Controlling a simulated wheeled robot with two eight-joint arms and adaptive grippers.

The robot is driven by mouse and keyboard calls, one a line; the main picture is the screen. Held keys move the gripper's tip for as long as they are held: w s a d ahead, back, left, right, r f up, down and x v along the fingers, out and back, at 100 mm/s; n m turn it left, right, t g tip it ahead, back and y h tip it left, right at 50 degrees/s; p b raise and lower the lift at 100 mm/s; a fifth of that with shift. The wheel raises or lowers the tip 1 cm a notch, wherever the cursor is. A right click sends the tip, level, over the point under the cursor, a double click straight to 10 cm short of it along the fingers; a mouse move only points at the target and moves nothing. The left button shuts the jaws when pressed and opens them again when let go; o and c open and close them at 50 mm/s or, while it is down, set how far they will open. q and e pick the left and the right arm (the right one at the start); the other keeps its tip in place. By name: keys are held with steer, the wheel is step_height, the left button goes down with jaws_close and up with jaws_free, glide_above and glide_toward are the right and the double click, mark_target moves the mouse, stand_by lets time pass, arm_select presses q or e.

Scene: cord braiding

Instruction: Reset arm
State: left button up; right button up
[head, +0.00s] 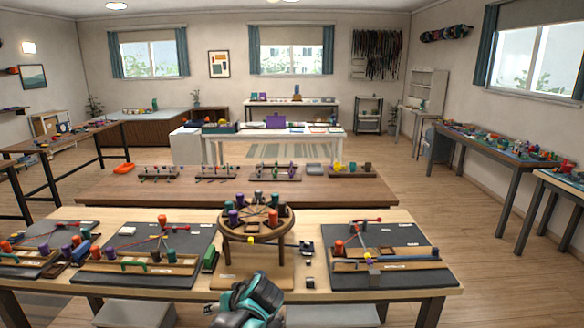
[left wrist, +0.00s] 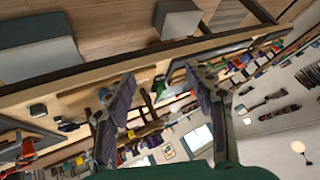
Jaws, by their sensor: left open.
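My left gripper (left wrist: 160,76) is open in the left wrist view, its two grey fingers spread apart with nothing between them. That view is steeply tilted, with the table edge and the room beyond the fingers. In the head view a teal and black part of my arm shows at the bottom middle, in front of the near table (head: 400,288); its fingers cannot be made out there. My right gripper is not in view.
A round wooden braiding stand (head: 256,233) with coloured bobbins stands mid-table. A dark board with cords (head: 150,245) lies left of it, another board (head: 385,238) right. A brown table (head: 220,187) stands behind. Floor is clear at the right (head: 440,220).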

arm_select(q)
steer(key=s+f+m+h, duration=0.3)
steer(key=s+h, duration=0.3)
steer(key=s, duration=1.6)
steer(key=shift+a+f+t, duration=0.25)
steer(key=shift+f+t, duration=0.15)
steer(key=shift+f, duration=0.25)
